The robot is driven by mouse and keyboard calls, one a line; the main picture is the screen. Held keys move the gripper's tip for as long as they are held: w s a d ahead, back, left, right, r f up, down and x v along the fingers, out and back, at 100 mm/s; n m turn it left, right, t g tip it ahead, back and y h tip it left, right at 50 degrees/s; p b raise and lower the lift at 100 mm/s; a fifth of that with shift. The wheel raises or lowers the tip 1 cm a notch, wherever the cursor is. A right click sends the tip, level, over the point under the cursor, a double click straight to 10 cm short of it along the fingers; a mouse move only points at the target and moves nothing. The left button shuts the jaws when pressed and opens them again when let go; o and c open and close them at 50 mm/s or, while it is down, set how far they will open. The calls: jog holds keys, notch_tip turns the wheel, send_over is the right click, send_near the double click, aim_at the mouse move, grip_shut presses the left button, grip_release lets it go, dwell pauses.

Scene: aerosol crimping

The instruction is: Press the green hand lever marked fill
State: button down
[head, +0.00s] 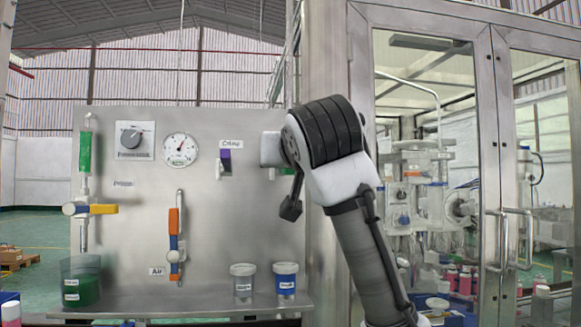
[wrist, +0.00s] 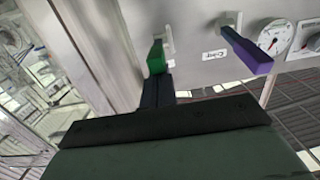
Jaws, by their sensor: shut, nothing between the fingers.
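The green hand lever (wrist: 156,57) sticks out from the steel panel in the wrist view. Its fill marking is not readable, and my arm hides the lever in the head view. My gripper (wrist: 157,80) is shut and empty, with its dark fingertips right at the lever's near end. I cannot tell whether they touch it. The purple lever (wrist: 245,50) stands to the right of the green one in the wrist view. In the head view the purple lever (head: 225,161) is on the upper right of the panel, left of my wrist, under a Crimp label.
The steel panel (head: 140,215) carries a dial gauge (head: 180,150), a knob (head: 131,138), an orange-handled valve (head: 175,222) and a yellow-handled valve (head: 102,209). Two lidded jars (head: 243,285) and a green-filled beaker (head: 81,283) stand on its shelf. A glazed cabinet (head: 425,120) is at right.

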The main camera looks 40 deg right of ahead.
notch_tip(320, 180, down, 2)
jog(key=shift+f+b, duration=0.2)
jog(key=shift+b, duration=0.8)
jog(key=f+t+h+b, duration=0.1)
jog(key=t+b, duration=0.1)
jog(key=b, duration=0.1)
jog(key=shift+f+b, duration=0.3)
jog(key=shift+f, duration=0.1)
jog(key=shift+r+h, duration=0.1)
jog(key=shift+h, duration=0.3)
